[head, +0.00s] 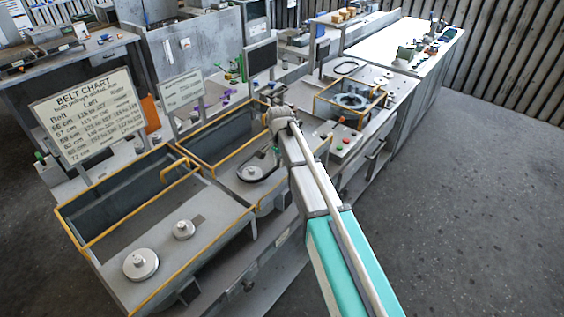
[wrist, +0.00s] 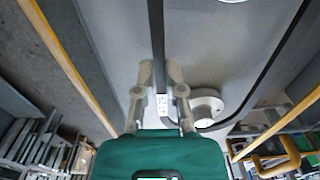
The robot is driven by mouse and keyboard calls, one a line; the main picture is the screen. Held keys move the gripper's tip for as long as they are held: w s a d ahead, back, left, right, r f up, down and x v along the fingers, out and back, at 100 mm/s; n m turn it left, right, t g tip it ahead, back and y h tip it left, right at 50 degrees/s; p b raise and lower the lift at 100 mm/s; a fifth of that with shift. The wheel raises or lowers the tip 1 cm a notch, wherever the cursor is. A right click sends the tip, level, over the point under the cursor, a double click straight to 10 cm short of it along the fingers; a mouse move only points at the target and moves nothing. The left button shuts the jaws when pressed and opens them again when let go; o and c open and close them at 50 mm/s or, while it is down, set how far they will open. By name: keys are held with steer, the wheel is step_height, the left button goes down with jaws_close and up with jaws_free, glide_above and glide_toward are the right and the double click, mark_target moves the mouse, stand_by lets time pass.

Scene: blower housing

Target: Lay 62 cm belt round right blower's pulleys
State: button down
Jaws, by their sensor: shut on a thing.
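The black belt (wrist: 157,35) hangs as a loop in my gripper (wrist: 160,72), which is shut on one strand. A white label shows on this strand near the fingers. In the wrist view the loop curves past a round grey pulley (wrist: 206,103), and a second pulley (wrist: 232,1) is cut off at the top edge. Both pulleys appear inside the loop's outline; whether the belt touches them or is above them I cannot tell. In the head view the belt (head: 243,178) is by the right blower's pulley (head: 253,172); my arm hides the other one.
The left blower has a large pulley (head: 141,264) and a small pulley (head: 183,229), both bare. Yellow rails (head: 212,175) edge the housings. A belt chart sign (head: 88,115) stands behind. A yellow-framed unit (head: 350,100) stands beyond my arm. The floor at right (head: 480,200) is clear.

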steer(key=shift+f+b, duration=0.7)
steer(key=shift+f, duration=0.1)
stand_by(0.6)
stand_by(0.4)
steer(key=c, duration=0.7)
jaws_free()
steer(key=shift+o, duration=0.2)
steer(key=shift+r, duration=0.2)
steer(key=shift+r+p, duration=1.05)
steer(key=shift+p, duration=0.2)
steer(key=shift+r+p, duration=2.55)
